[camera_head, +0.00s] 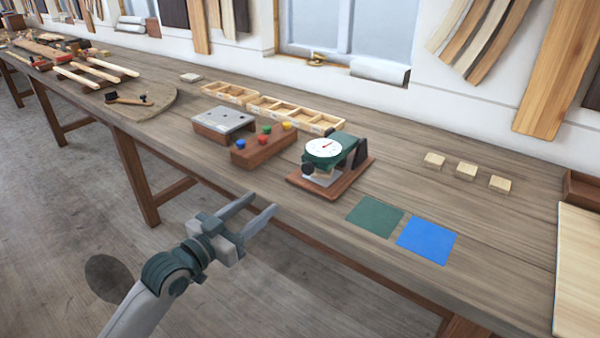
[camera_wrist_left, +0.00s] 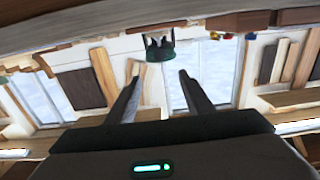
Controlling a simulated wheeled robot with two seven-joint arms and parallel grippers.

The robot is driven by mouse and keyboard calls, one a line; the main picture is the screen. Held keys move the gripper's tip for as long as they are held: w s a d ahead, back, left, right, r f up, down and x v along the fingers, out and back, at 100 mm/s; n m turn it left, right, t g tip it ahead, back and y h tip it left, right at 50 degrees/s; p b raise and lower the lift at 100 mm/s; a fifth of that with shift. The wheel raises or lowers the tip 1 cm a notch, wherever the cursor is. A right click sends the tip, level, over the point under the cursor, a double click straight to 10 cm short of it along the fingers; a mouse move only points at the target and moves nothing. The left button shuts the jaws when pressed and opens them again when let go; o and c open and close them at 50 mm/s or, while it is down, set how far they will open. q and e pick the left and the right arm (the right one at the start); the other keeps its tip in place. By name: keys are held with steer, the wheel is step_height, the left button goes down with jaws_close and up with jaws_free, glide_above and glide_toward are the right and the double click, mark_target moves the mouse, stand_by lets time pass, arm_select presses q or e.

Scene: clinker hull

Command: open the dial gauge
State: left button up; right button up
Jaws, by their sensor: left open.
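The dial gauge (camera_head: 324,150) stands on a reddish-brown wooden base (camera_head: 318,188) on the workbench. It has a white round face with a red needle, a dark green body and a dark knob at its front left. My left gripper (camera_head: 263,203) is open and empty, in front of the bench's near edge, to the left of and nearer than the gauge. In the left wrist view, the picture is upside down; the green gauge (camera_wrist_left: 160,50) shows between and beyond the open fingers (camera_wrist_left: 157,78). My right gripper is in neither view.
The workbench (camera_head: 480,215) holds a green square (camera_head: 375,216) and a blue square (camera_head: 428,240) right of the gauge. Several small wooden blocks (camera_head: 466,171) lie behind them. A block with coloured pegs (camera_head: 262,150), a grey-topped block (camera_head: 223,121) and divided trays (camera_head: 290,114) stand left.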

mark_target(306, 168)
arm_select(q)
steer(key=p+x, duration=0.2)
steer(key=x, duration=1.3)
steer(key=shift+w+d+p, duration=0.2)
steer(key=shift+w+p, duration=0.05)
steer(key=shift+p, duration=0.1)
steer(key=shift+w+d, duration=0.4)
steer(key=shift+w, duration=0.15)
steer(key=shift+w+d, duration=0.15)
steer(key=shift+w, duration=0.05)
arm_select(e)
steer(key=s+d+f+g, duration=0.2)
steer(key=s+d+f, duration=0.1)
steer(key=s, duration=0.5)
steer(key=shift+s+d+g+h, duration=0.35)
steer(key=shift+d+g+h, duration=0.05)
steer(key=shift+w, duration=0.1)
